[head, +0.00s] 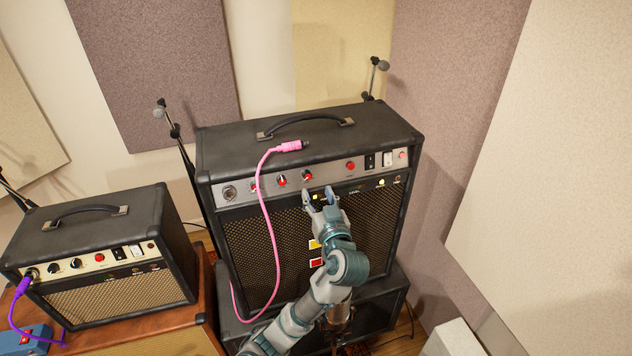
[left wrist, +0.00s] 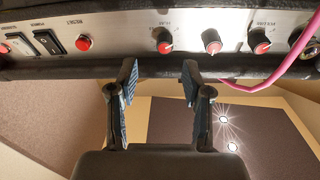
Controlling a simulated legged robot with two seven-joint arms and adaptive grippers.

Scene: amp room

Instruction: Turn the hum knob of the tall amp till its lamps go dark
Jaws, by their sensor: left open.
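The tall black amp (head: 330,235) stands in the middle of the head view. Its silver panel carries a row of red-capped knobs. The hum knob (left wrist: 165,42), labelled HUM in the upside-down left wrist view, is the one nearest the red reset button; it also shows in the head view (head: 307,176). A lamp (head: 381,183) below the panel glows yellow; a small yellow glow shows near my fingers. My left gripper (head: 318,195) is open and empty, just below and in front of the hum knob, apart from it. My right gripper is out of view.
A pink cable (head: 271,225) hangs down the amp's front left of my gripper, its plug on top. A smaller amp (head: 105,250) with a purple cable (head: 17,310) stands at left. Microphone stands (head: 175,132) rise behind. Rocker switches (head: 370,161) sit right of the reset button (head: 350,166).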

